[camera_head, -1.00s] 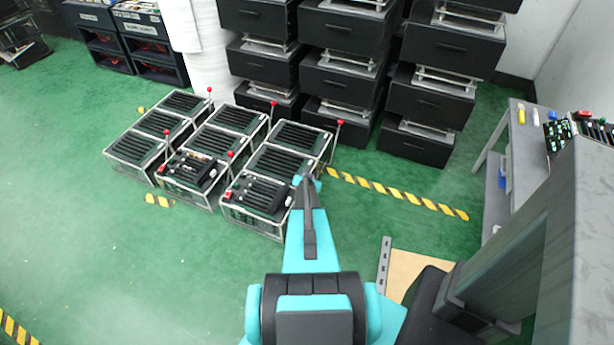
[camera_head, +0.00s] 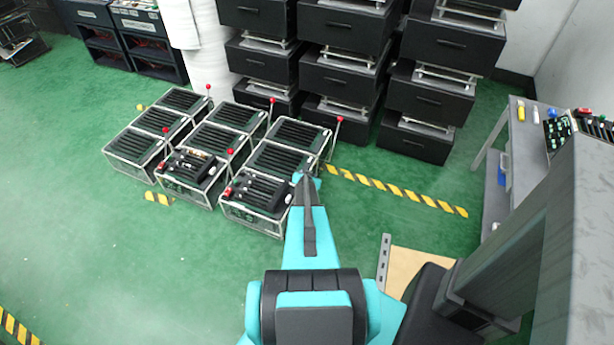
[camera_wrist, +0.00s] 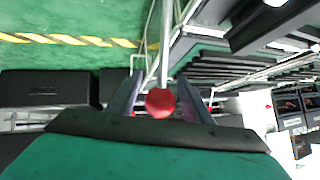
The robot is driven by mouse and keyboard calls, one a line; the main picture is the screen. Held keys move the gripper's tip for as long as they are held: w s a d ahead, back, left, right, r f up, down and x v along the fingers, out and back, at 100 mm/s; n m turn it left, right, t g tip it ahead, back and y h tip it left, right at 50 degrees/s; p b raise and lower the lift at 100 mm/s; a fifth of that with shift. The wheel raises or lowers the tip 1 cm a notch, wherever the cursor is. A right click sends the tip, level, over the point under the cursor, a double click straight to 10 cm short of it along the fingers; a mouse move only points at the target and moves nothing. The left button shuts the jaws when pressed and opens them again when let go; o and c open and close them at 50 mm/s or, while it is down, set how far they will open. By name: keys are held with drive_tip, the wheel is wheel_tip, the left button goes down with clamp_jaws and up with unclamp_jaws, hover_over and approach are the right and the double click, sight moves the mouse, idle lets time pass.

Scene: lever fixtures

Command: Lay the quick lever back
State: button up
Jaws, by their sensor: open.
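Several levers, each a thin rod with a red ball knob, stand on the wire-framed crates in the head view. One lever (camera_head: 339,119) rises at the back right crate, just right of and beyond my gripper (camera_head: 306,177). In the wrist view my gripper (camera_wrist: 161,76) is open. A lever's red knob (camera_wrist: 160,103) and its pale rod appear between the two fingers. I cannot tell how deep the knob sits between them, or whether it touches either one. Which lever is called quick is not marked legibly.
The crates (camera_head: 208,137) stand close together on the green floor, with other red-knobbed levers nearby. Stacked black drawer units (camera_head: 345,75) rise behind them. A grey workbench (camera_head: 520,140) stands at right. Open floor (camera_head: 90,240) lies at left.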

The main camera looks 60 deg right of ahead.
drive_tip(key=v, duration=1.3)
drive_tip(key=shift+a+r, duration=0.2)
drive_tip(key=shift+r, duration=0.1)
idle(0.7)
